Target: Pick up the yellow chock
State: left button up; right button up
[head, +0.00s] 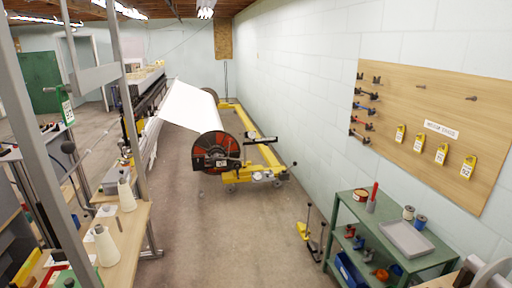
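A small yellow piece (303,231) that looks like the yellow chock lies on the concrete floor, left of the green shelf cart. A thin dark upright handle rises beside it, and a second dark rod stands just to its right. It is too small to make out its exact shape.
The green shelf cart (395,234) stands close on the right. A yellow wheeled carriage (258,170) and a large red-and-black reel (217,152) stand ahead. A wooden bench (128,225) with cones is on the left. The middle floor (225,240) is clear.

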aim_at(302, 228)
jog(key=i, duration=1.05)
jog(key=i+j+z, duration=0.15)
jog(key=i, duration=0.85)
jog(key=i+j+z, duration=0.1)
jog(key=i+z, duration=0.4)
jog(key=i+j+z, duration=0.25)
jog(key=z, duration=0.25)
jog(key=i+j+z, duration=0.65)
jog(key=j+z, duration=0.35)
